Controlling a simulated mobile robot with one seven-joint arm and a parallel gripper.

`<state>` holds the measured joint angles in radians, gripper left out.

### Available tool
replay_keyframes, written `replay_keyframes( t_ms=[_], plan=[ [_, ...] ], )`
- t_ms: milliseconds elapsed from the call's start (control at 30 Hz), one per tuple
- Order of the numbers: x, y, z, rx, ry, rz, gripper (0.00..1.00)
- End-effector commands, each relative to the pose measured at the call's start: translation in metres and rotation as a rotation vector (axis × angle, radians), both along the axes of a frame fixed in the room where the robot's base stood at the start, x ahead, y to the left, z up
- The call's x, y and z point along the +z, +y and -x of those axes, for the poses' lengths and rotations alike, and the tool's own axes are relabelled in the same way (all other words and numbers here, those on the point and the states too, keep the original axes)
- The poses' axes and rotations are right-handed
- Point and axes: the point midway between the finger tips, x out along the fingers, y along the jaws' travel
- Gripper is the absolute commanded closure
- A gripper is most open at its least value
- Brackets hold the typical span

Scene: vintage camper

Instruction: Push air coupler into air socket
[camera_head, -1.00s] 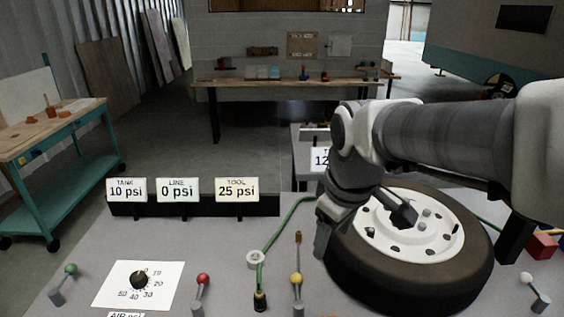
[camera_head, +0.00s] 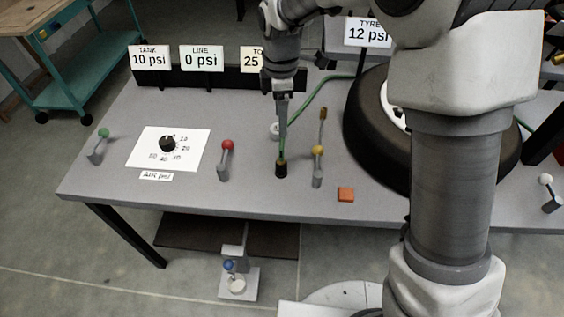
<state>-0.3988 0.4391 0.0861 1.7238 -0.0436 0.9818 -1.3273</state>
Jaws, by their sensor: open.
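The air coupler appears to be the black-ended piece (camera_head: 281,170) on the green hose (camera_head: 312,100), standing near the front middle of the grey bench. A pale ring (camera_head: 275,130), possibly the air socket, sits just behind it and is partly hidden by my gripper. My gripper (camera_head: 282,145) points down above the coupler, with its fingers close over the hose end. It is open; whether its fingers touch the coupler cannot be told.
Levers with green (camera_head: 104,132), red (camera_head: 228,145), yellow (camera_head: 318,150) and white (camera_head: 545,180) knobs stand on the bench (camera_head: 190,205). Signs (camera_head: 202,58) read tank 10, line 0, tyre 12 psi.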

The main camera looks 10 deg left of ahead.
Motion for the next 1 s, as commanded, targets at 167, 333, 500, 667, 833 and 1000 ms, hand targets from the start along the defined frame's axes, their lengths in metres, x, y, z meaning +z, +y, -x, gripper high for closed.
replay_keyframes(
  t_ms=[167,333,500,667,833,1000],
  plan=[
    [0.000,0.000,0.000,-0.002,-0.001,0.000,0.28],
    [-0.018,-0.001,0.001,-0.003,0.002,0.001,0.28],
    [-0.056,-0.001,0.001,-0.002,0.003,0.003,0.28],
    [-0.090,0.000,0.001,-0.004,0.003,0.002,0.28],
    [-0.115,-0.001,0.001,-0.003,0.002,0.001,0.28],
    [-0.122,0.000,0.000,-0.004,-0.002,-0.001,0.28]
  ],
)
